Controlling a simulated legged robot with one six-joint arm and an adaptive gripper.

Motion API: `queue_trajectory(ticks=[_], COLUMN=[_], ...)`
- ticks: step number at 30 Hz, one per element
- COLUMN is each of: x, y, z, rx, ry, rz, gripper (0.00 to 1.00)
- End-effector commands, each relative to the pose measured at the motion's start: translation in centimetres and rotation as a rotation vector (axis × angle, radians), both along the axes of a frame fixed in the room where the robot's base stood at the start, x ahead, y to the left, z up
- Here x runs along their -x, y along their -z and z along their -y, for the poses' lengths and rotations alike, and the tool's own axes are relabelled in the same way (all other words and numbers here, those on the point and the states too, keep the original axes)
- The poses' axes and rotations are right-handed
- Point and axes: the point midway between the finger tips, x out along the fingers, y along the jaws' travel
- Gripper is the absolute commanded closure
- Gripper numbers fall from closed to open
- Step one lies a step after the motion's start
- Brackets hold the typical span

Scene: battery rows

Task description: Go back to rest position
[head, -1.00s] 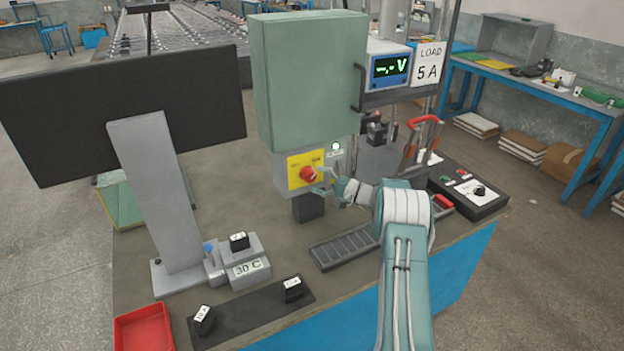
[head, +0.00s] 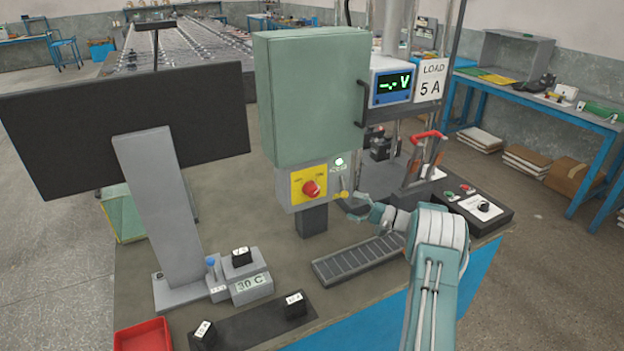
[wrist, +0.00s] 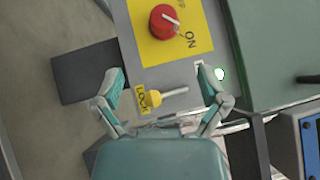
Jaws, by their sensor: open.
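My gripper (head: 352,204) is in front of the green cabinet's lower right side in the head view, apart from the red rotary switch (head: 311,188). In the wrist view my gripper (wrist: 162,82) is open, with its two fingers wide apart and nothing held. Between and beyond the fingers is a yellow lock piece (wrist: 152,98) with a pale pin, beside a label reading LOCK. The red switch (wrist: 165,22) on its yellow plate shows above, its handle pointing toward ON. I cannot tell whether the fingers touch anything.
The green cabinet (head: 310,95) and a display (head: 391,87) reading "-.- V" stand behind. A red-handled lever (head: 428,135) and a control box (head: 475,208) are to the right. A slotted grey tray (head: 360,258) lies below. A monitor (head: 120,115) stands left.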

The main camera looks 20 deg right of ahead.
Motion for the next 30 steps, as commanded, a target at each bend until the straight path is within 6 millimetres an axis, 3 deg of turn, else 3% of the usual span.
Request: queue_trajectory(ticks=[4, 7, 14, 23, 30], x=[0.0, -0.2, 0.5, 5.4, 11.4], y=[-0.2, -1.3, -6.7, -12.3, -15.2], z=[-0.1, -1.5, -9.4, -19.0, -24.7], rx=[0.002, 0.028, 0.197, 0.481, 0.738], ry=[-0.003, -0.033, -0.185, -0.342, -0.414], rz=[-0.001, -0.022, -0.157, -0.311, -0.39], gripper=[0.07, 0.07, 0.07, 0.07, 0.07])
